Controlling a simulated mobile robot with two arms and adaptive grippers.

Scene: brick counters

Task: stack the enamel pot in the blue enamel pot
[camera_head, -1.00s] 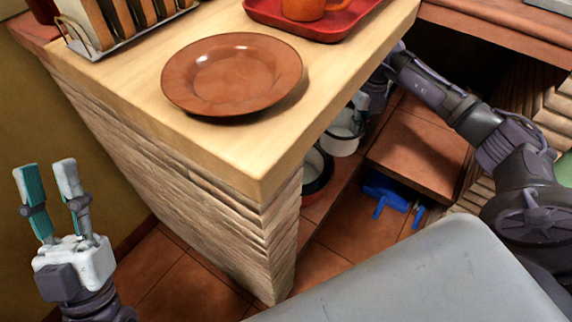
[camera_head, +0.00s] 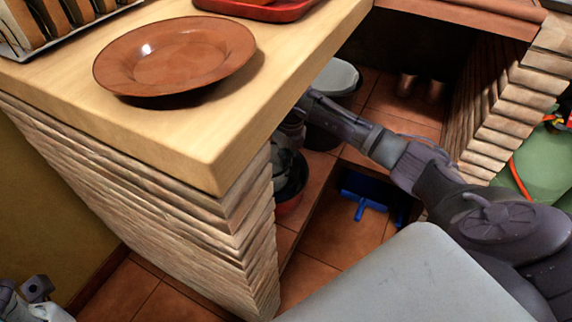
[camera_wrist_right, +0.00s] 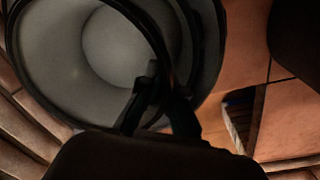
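My right gripper (camera_wrist_right: 150,84) has its dark fingers together on the near rim of a pot with a pale grey inside (camera_wrist_right: 70,50), which I take for the enamel pot. A second dark rim (camera_wrist_right: 212,40) curves closely around its right side; whether the pot is inside or just above it, I cannot tell. In the head view the right gripper (camera_head: 291,132) is low beside the counter, half hidden, over a dark pot with a red lower side (camera_head: 290,203). No blue pot wall shows clearly. Only part of my left gripper (camera_head: 38,288) shows at the lower left.
The wooden counter (camera_head: 215,150) with its brick side stands close on the left and holds a brown plate (camera_head: 175,55). A dark bin-like thing with a grey top (camera_head: 336,76) stands behind my right arm. A blue object (camera_head: 365,197) lies on the floor.

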